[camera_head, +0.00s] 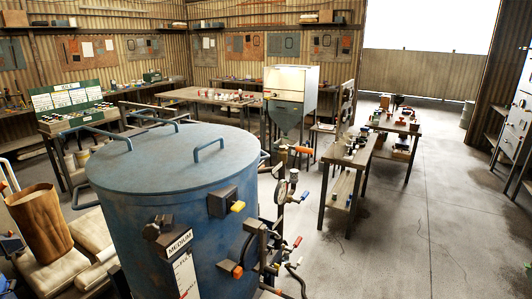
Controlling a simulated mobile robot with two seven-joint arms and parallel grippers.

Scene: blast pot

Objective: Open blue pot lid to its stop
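The blue pot (180,225) is a large drum standing in the front left of the head view. Its round blue lid (175,160) lies flat on top, shut on the rim. Bent blue bar handles stand on the lid, one (208,146) at the right and one (108,136) at the left. A dark block with a yellow knob (237,206) sits on the pot's front side just below the lid. A dark clamp-like knob (158,227) sits left of it, above a label reading MEDIUM. Neither of my grippers can be made out.
Pipes, a gauge (281,190) and valves stick out at the pot's right side. A brown sack (40,223) stands on pale bags at the left. Behind are a grey hopper cabinet (290,92) and tables with small items. The concrete floor (425,235) at the right is open.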

